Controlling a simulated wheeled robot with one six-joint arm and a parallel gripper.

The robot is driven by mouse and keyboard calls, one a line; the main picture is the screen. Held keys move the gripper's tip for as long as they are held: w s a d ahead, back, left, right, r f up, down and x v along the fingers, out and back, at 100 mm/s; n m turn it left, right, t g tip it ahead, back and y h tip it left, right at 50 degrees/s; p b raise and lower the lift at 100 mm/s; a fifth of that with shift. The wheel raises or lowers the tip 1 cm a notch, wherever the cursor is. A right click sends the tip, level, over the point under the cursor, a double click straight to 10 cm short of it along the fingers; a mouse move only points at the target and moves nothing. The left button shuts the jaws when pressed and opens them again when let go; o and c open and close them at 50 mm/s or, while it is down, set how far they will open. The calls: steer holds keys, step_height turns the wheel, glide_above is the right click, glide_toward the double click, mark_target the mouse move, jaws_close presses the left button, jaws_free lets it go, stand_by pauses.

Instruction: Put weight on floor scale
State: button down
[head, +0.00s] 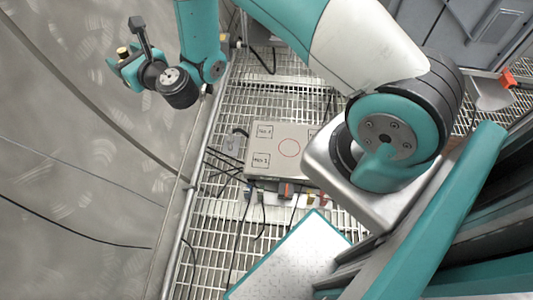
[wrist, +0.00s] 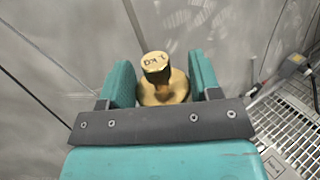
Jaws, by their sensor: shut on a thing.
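A brass weight (wrist: 165,86) with a knob marked in kilograms sits between the two teal fingers of my gripper (wrist: 162,74) in the wrist view. The gripper is shut on it. In the head view my gripper (head: 123,64) is at the upper left, in front of the curved wall, and only a small brass part of the weight (head: 122,51) shows. A flat grey box with a red circle and printed position labels, seemingly the floor scale (head: 289,149), lies on the grated floor, below and right of the gripper. My arm hides its right side. The red circle is empty.
The steel grating (head: 215,205) surrounds the box. Black cables and small connectors (head: 285,189) lie along its near side and left. A metal rail (head: 186,220) runs between the grating and the curved wall (head: 80,160). Grey cabinets (head: 470,35) stand at the upper right.

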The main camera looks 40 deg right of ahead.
steer(key=w+d+f+m+h+b, duration=0.2)
steer(key=d+f+m+h+b, duration=0.55)
steer(key=d+f+b, duration=1.4)
steer(key=s+d+f+m+g+h+b, duration=0.25)
steer(key=d+f+b, duration=0.25)
steer(key=d+f, duration=0.45)
steer(key=s+d+f+m+g+h+b, duration=0.1)
steer(key=s+d+f+h+b, duration=0.35)
steer(key=d+f, duration=0.45)
steer(key=s+d+f+m+g+h+b, duration=0.1)
steer(key=s+d+f+g+h+b, duration=0.15)
steer(key=d+f+b, duration=0.65)
steer(key=shift+s+a+f+b, duration=0.1)
steer(key=shift+a+f+b, duration=0.15)
steer(key=shift+f+b, duration=2.45)
steer(key=shift+a+f+b, duration=0.2)
steer(key=shift+f+b, duration=0.3)
steer(key=shift+f, duration=4.3)
steer(key=shift+s+a+f+b, duration=0.1)
steer(key=shift+a+f+b, duration=0.15)
steer(key=shift+f+b, duration=2.45)
step_height(320, 180, down, 2)
steer(key=shift+f+p, duration=0.1)
steer(key=shift+p, duration=1)
